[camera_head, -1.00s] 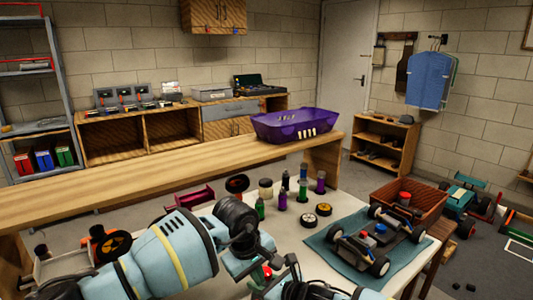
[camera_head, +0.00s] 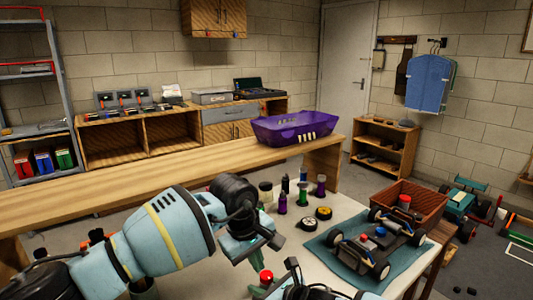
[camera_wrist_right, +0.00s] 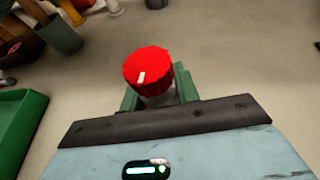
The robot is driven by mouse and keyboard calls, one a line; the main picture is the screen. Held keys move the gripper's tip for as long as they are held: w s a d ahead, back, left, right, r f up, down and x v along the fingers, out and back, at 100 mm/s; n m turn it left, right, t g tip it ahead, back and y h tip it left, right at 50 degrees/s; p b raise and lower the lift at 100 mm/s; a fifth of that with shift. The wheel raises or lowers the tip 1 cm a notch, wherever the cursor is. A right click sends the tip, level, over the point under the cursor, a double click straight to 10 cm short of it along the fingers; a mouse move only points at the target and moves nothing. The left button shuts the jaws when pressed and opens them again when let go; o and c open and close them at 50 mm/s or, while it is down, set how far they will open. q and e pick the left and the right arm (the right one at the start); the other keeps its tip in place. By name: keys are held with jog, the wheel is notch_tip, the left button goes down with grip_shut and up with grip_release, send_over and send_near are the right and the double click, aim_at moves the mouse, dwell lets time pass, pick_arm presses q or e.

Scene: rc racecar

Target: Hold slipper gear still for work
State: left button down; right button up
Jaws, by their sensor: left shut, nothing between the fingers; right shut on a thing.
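A red ribbed knob-like piece with a white mark (camera_wrist_right: 147,70) sits between the green jaw pieces (camera_wrist_right: 180,85) of my right gripper in the right wrist view. It also shows as a small red top in the head view (camera_head: 266,277). I cannot tell for certain whether it is the slipper gear. My right gripper (camera_head: 292,268) is at the bottom edge of the head view, shut on this piece. My left gripper (camera_head: 268,243) is shut and empty above the near table, just behind and above the red piece, apart from it.
On the near table (camera_head: 335,205) stand several small bottles (camera_head: 303,195), two small wheels (camera_head: 315,217) and a car chassis (camera_head: 365,243) on a blue mat (camera_head: 318,250). A brown crate (camera_head: 420,205) is behind it.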

jog(key=o, duration=1.1)
jog(key=shift+v, duration=6.05)
